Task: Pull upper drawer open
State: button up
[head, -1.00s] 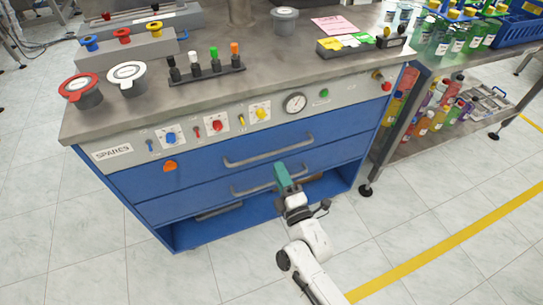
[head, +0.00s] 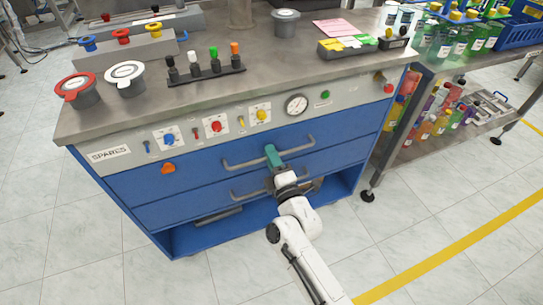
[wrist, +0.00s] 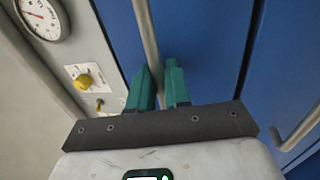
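The upper drawer (head: 200,168) is a blue front under the workbench's control panel, and it is shut. Its grey bar handle (head: 237,164) runs across the middle, and it also shows in the wrist view (wrist: 147,28). My gripper (head: 270,149) has teal fingers and is at the middle of this handle. In the wrist view, my gripper (wrist: 158,68) has its two fingers apart, one on each side of the bar. A narrow gap shows between bar and right finger. Contact with the left finger cannot be told.
The lower drawer (head: 180,212) is shut, its handle (head: 244,194) partly behind my wrist. An orange knob (head: 167,168) sits at the upper drawer's left. Above are panel knobs and a gauge (head: 296,104). A bottle shelf (head: 398,152) stands at the right. The floor in front is clear.

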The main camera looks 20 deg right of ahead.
grip_shut()
jog(key=shift+s, duration=0.15)
jog(key=s+p, duration=1)
jog(key=s, duration=2.2)
jog(key=shift+s+p, duration=0.2)
jog(key=shift+p, duration=0.2)
jog(key=shift+o, duration=1.8)
grip_release()
